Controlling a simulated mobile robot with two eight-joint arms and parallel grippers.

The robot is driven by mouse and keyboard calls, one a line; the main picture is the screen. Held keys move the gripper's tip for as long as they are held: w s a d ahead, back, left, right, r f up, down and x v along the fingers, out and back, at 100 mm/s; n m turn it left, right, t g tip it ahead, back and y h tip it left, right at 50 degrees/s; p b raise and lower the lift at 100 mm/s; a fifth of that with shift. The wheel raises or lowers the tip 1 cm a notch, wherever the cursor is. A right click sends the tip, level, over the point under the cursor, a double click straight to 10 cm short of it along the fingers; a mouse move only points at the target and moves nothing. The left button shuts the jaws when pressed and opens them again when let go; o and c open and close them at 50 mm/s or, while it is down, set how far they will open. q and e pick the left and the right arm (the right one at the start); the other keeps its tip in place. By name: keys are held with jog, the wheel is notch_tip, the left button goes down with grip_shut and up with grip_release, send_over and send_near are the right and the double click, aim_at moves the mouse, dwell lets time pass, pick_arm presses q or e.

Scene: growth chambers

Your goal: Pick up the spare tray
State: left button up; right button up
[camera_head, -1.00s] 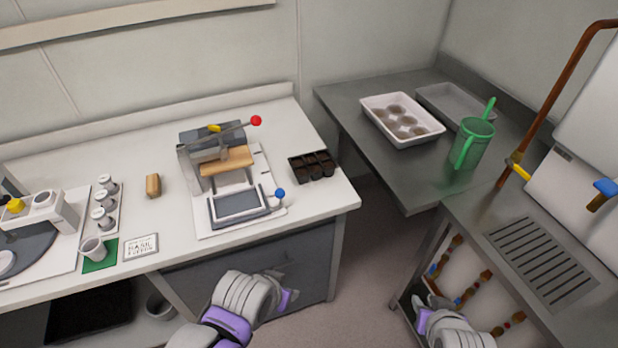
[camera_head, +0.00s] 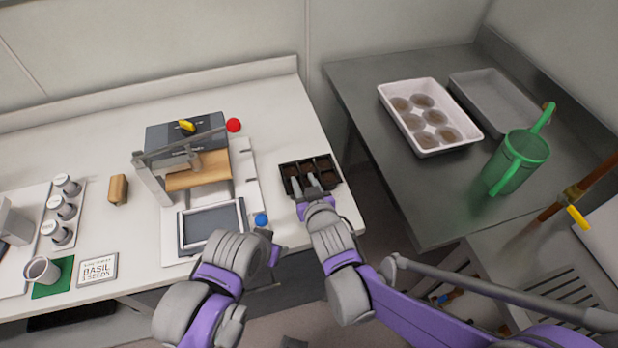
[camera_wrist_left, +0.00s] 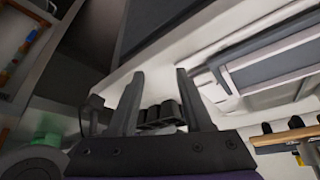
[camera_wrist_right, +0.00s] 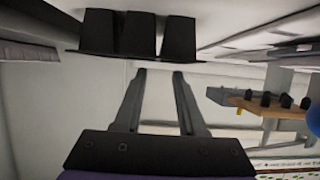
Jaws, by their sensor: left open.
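A small black tray (camera_head: 284,178) with several dark-filled cells sits on the white bench near its right end; I take it as the spare tray. My right gripper (camera_head: 305,184) is at its near side, with the fingertips over the near rim. In the right wrist view the tray (camera_wrist_right: 136,36) lies just beyond the fingertips (camera_wrist_right: 158,74), which are apart with nothing visible between them. Whether they touch the rim I cannot tell. My left gripper (camera_head: 272,243) is open and empty by the bench's front edge; its fingers (camera_wrist_left: 160,72) show apart in the left wrist view.
A press with a red-knobbed lever (camera_head: 234,125) stands left of the black tray. On the steel table are a white tray with several brown pots (camera_head: 429,148), an empty grey tray (camera_head: 497,101) and a green watering can (camera_head: 517,160). A gap separates bench and table.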

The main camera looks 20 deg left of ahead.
aim_at(298, 166)
jog(key=x, duration=0.6)
jog(key=shift+w+d+r+p, duration=0.15)
jog(key=shift+d+p, duration=0.05)
jog(key=shift+p, duration=0.15)
grip_shut()
dwell(1.1)
